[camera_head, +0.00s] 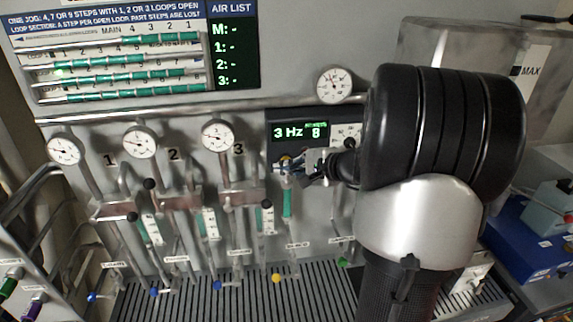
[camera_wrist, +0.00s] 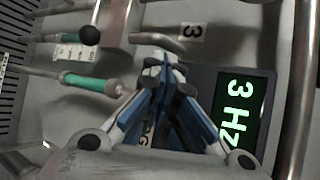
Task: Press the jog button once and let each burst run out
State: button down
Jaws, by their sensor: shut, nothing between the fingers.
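My gripper (camera_head: 287,165) is shut and empty, reaching left from my arm to just below the green-lit display (camera_head: 300,132). The display reads 3 Hz and 8. In the wrist view my gripper (camera_wrist: 163,72) has its blue fingers together over the grey panel, with the display (camera_wrist: 243,115) to their right. The jog button cannot be made out; a small label with a partly visible letter shows between the fingers, and whatever lies at the fingertips is covered. I cannot tell whether the tips touch the panel.
Three gauges (camera_head: 217,135) and pipes with black-knobbed levers (camera_head: 266,203) stand left of my gripper. A green-sleeved tube (camera_head: 287,204) hangs just below it. The air list (camera_head: 232,45) shows dashes on every line. A slotted grate (camera_head: 195,300) lies below.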

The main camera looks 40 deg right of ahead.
jog(key=shift+s, duration=0.1)
dwell(0.3)
jog(key=shift+s+a+b, duration=0.5)
jog(key=shift+s+b, duration=0.05)
jog(key=shift+s, duration=0.2)
jog(key=s+a, duration=0.1)
jog(key=s+b, duration=0.1)
jog(key=s, duration=0.1)
jog(key=s+a+b, duration=0.1)
jog(key=shift+s+a, duration=0.15)
jog(key=shift+a, duration=0.15)
jog(key=shift+a, duration=0.1)
